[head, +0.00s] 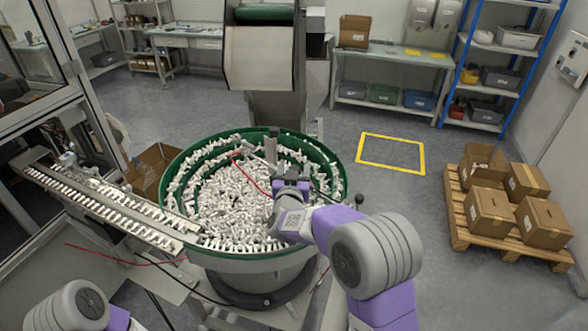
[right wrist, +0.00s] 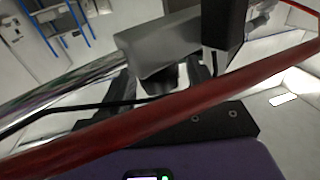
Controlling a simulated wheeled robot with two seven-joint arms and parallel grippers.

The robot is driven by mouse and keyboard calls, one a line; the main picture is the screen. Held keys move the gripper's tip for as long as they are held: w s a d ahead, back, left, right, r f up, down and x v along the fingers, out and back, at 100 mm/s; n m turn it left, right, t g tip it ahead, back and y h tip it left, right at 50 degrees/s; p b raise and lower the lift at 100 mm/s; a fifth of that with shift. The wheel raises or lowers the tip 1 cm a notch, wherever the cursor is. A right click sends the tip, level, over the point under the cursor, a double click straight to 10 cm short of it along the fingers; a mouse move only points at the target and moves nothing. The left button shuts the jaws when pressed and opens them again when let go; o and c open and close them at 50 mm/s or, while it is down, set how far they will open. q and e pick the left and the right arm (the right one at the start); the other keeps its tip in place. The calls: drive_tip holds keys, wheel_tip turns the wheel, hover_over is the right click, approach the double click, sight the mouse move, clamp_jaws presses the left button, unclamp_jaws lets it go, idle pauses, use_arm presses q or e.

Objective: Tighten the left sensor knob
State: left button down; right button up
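A black ball-ended knob (head: 359,199) shows right of my right wrist.
The bowl is full of white caps (head: 228,203). A metal track (head: 115,205) runs off to the left. A red cable (head: 250,177) passes near the gripper and crosses close in front of the right wrist camera (right wrist: 190,105). Boxes on a pallet (head: 458,220) stand right.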

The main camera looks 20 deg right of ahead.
drive_tip(key=c, duration=0.9)
drive_tip(key=shift+a+r+m+g+h+p, duration=0.1)
drive_tip(key=shift+m+g+h+p, duration=0.5)
drive_tip(key=shift+m+h+p, duration=0.5)
drive_tip(key=m+g+h+p, duration=0.2)
drive_tip(key=h, duration=0.1)
drive_tip(key=shift+h+p, duration=0.3)
drive_tip(key=m+g+h+p, duration=0.1)
drive_tip(key=m+g+h, duration=0.1)
drive_tip(key=g, duration=0.1)
drive_tip(key=shift+m+h+p, duration=0.3)
drive_tip(key=shift+m+g+h+p, duration=0.45)
drive_tip(key=shift+m+g+h, duration=0.6)
drive_tip(key=shift+g, duration=0.75)
drive_tip(key=shift+m+g, duration=0.3)
drive_tip(key=shift+m, duration=0.05)
drive_tip(key=o, duration=1)
drive_tip(key=shift+c, duration=0.2)
